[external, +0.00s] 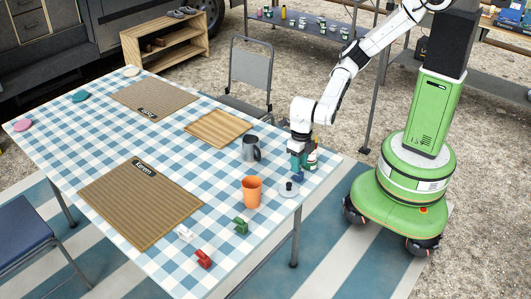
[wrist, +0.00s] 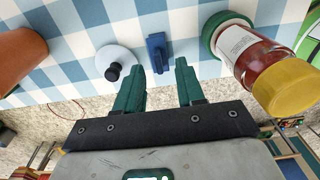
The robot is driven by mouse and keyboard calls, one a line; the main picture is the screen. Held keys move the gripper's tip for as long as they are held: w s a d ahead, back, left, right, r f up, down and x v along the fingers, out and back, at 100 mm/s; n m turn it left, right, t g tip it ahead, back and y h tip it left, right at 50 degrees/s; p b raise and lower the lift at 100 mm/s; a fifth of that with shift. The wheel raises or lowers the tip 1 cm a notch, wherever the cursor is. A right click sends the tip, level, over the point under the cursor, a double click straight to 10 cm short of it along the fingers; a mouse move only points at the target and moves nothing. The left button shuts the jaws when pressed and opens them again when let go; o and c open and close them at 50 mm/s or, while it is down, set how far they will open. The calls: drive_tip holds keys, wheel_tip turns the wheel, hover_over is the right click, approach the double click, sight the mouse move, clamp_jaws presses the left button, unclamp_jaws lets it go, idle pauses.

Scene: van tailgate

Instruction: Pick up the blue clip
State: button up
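The blue clip (wrist: 158,53) lies on the blue-and-white checked tablecloth in the wrist view, just beyond my fingertips and between them sideways. In the external view the blue clip (external: 298,177) shows small, near the table's right edge, just below my gripper (external: 297,163). My gripper (wrist: 160,67) is open, with its two green fingers apart and nothing between them. The fingers do not appear to touch the clip.
A white lid with black knob (wrist: 114,61) is close left of the clip. A jar with a yellow lid (wrist: 262,58) is close right. An orange cup (external: 252,192), grey pitcher (external: 250,149) and green clip (external: 241,226) stand nearby on the table.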

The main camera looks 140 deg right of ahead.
drive_tip(key=shift+f+p, duration=0.3)
drive_tip(key=shift+f, duration=2.05)
clamp_jaws()
drive_tip(key=shift+r, duration=0.15)
